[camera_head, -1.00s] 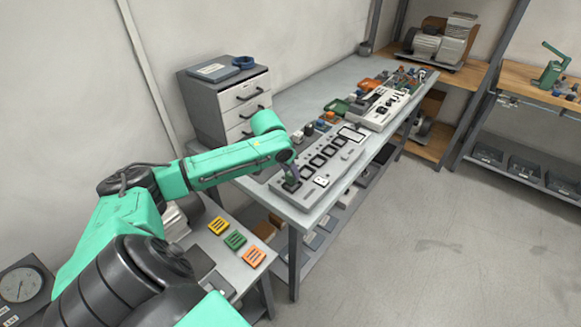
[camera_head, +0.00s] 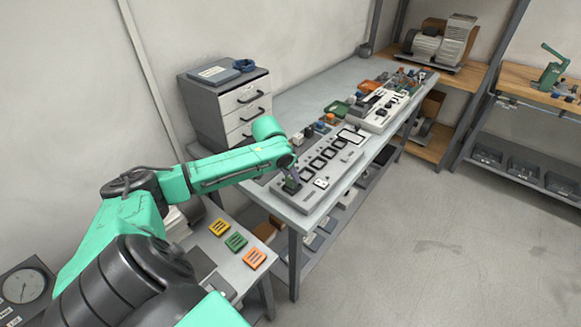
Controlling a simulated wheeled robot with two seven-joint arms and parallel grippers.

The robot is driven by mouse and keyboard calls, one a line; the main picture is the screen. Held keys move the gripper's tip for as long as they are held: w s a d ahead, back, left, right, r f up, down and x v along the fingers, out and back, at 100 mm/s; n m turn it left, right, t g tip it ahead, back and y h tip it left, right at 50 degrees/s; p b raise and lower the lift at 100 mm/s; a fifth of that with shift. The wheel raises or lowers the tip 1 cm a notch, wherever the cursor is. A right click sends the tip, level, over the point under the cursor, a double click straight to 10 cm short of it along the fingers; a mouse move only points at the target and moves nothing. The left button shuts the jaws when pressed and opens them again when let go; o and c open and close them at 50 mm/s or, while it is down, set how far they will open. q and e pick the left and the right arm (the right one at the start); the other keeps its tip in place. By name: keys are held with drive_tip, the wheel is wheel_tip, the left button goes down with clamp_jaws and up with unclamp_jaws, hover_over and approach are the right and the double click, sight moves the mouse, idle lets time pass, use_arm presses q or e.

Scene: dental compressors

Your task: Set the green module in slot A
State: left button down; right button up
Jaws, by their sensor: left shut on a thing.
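My left gripper (camera_head: 292,179) is at the near-left end of a light grey slotted panel (camera_head: 313,194) on the long bench. It is shut on a small green module (camera_head: 291,186), which is partly hidden by the fingers. The module is at the nearest slot of the panel; I cannot tell whether it is seated or just above. Several dark-framed slots run up the panel, and their letters are too small to read. Another green module (camera_head: 235,241) lies on the low table between a yellow module (camera_head: 219,227) and an orange one (camera_head: 254,258). My right gripper is not in view.
A grey drawer cabinet (camera_head: 241,98) stands at the bench's left end. A gauge (camera_head: 22,286) is at lower left. The floor at right is clear.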

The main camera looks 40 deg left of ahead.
use_arm(q)
drive_tip(key=shift+f, duration=0.5)
drive_tip(key=shift+f+p, duration=0.15)
drive_tip(key=shift+p, duration=0.2)
drive_tip(key=shift+f, duration=0.15)
drive_tip(key=shift+c, duration=2.3)
unclamp_jaws()
drive_tip(key=shift+o, duration=0.3)
drive_tip(key=shift+o, duration=1.3)
